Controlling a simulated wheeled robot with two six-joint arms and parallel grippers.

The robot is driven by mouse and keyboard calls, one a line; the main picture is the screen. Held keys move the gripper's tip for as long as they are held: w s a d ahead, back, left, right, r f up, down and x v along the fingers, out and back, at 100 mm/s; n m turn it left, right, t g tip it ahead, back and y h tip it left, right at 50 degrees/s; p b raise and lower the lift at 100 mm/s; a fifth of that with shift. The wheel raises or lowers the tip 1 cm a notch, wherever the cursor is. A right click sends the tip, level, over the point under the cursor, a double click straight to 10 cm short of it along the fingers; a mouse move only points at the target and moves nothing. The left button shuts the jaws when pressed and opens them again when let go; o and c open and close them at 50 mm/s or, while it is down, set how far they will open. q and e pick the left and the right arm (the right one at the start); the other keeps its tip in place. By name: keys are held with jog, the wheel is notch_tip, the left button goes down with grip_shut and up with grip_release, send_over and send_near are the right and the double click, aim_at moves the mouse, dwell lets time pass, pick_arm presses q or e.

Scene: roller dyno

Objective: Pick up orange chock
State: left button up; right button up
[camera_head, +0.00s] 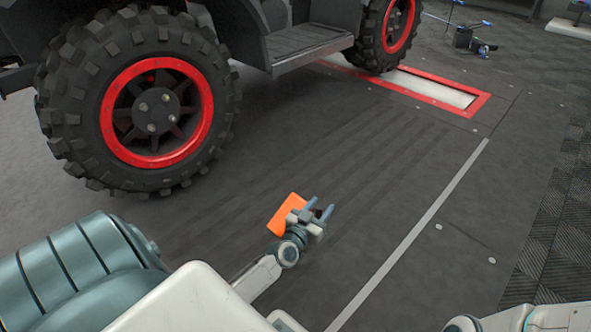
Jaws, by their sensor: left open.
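The orange chock (284,214) is in the middle of the head view, on or just above the dark floor; I cannot tell which. My left gripper (320,208) is right at its right side and overlaps part of it in the picture. The two fingers are apart and point up and to the right, with the chock beside the gripper body rather than visibly between the fingertips. I cannot tell whether they touch. Part of my right arm shows at the bottom right corner, but its gripper is out of view.
A vehicle with a large black tyre on a red rim (157,112) stands at the upper left. A second wheel (392,30) stands by a red-framed roller bed (440,88). A pale floor line (425,220) runs at right. Open floor surrounds the chock.

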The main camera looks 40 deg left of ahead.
pick_arm(q)
jog(key=shift+c, duration=0.2)
grip_shut()
jog(key=shift+r, duration=0.1)
jog(key=shift+r, duration=0.1)
